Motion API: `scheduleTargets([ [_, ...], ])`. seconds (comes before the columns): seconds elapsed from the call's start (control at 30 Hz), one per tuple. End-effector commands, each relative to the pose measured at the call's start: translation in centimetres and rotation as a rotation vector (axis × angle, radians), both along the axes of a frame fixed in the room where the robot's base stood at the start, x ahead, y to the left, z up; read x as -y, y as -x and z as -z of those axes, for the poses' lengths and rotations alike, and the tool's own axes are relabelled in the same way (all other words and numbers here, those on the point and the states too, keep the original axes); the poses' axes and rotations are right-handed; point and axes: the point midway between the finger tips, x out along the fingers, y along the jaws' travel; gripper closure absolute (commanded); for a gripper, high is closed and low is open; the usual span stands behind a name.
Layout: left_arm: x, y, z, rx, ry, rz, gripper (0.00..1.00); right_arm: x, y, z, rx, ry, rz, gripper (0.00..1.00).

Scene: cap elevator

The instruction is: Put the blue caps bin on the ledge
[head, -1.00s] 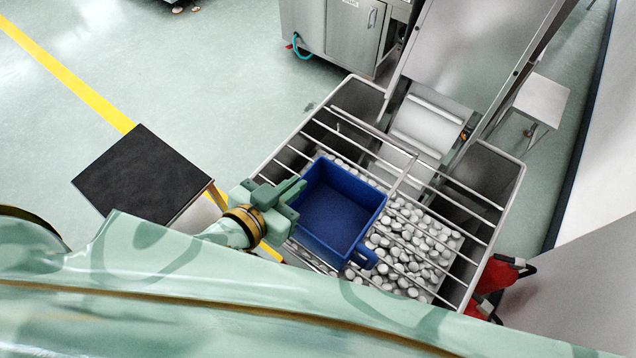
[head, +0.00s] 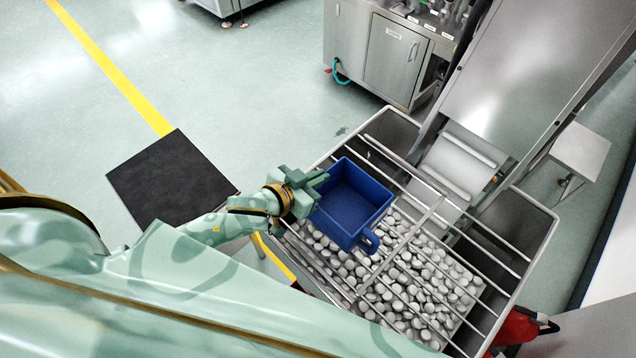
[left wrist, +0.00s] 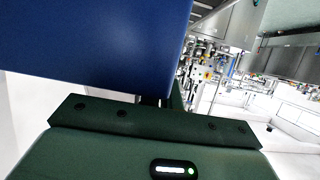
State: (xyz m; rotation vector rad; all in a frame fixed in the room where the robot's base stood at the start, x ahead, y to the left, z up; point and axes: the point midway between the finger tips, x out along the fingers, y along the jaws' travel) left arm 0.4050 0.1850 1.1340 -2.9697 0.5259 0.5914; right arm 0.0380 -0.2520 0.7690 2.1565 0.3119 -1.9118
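The blue caps bin (head: 346,208) is over the left part of the barred hopper, open side up, and looks empty inside. One handle sticks out at its lower right. My left gripper (head: 317,187) is at the bin's left side and looks shut on it there; the grip itself is mostly hidden. In the left wrist view the bin's blue wall (left wrist: 95,40) fills the upper left, close to the gripper. I cannot tell for sure which surface is the ledge. My right gripper is not in view.
The steel hopper (head: 538,226) holds many white caps (head: 410,285) under metal bars. A steel elevator chute (head: 520,75) rises from its back. A black-topped stand (head: 172,180) stands at left, bare. Steel cabinets (head: 392,62) stand behind; a small table (head: 580,150) is at right.

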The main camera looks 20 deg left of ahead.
Motion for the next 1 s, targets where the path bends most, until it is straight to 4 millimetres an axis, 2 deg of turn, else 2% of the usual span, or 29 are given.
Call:
scheduleTargets([
  [0.17,-0.4,-1.0,1.3,0.001,0.002,0.001,1.00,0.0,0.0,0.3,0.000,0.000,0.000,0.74],
  [0.27,-0.9,-1.9,2.6,0.000,0.001,-0.001,1.00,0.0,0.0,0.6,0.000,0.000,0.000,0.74],
  [0.37,-0.8,-1.8,4.4,-0.002,0.003,0.000,1.00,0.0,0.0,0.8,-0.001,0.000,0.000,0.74],
  [0.47,-0.8,-1.8,4.8,-0.001,0.005,-0.001,1.00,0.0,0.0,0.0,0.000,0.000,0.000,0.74],
  [0.83,-0.8,-1.7,5.4,0.000,0.002,0.000,1.00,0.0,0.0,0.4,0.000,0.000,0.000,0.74],
  [0.9,-0.9,-1.7,5.3,0.000,0.000,0.000,0.76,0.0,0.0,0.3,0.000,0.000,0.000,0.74],
  [1.0,-0.8,-1.7,5.3,0.000,0.001,0.001,0.74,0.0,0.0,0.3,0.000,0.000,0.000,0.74],
])
